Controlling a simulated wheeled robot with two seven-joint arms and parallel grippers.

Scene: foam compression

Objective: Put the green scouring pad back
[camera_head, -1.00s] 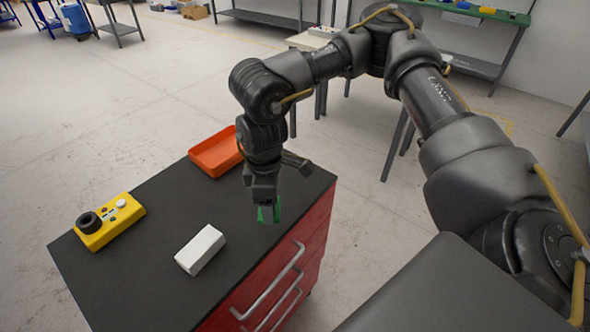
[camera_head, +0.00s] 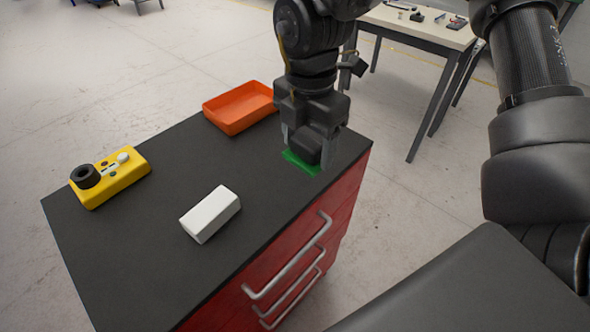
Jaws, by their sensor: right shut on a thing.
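The green scouring pad (camera_head: 297,163) shows at the fingertips of my right gripper (camera_head: 309,153), near the right edge of the dark cabinet top (camera_head: 150,245). My right gripper points down and is shut on the pad. The gripper hides part of the pad. The pad is at or just above the top; I cannot tell whether it touches. My left gripper is not in view.
An orange tray (camera_head: 238,108) lies at the back of the top, left of my gripper. A white block (camera_head: 210,214) lies nearer the front. A yellow device with a black knob (camera_head: 110,178) is at the left. The top between them is clear.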

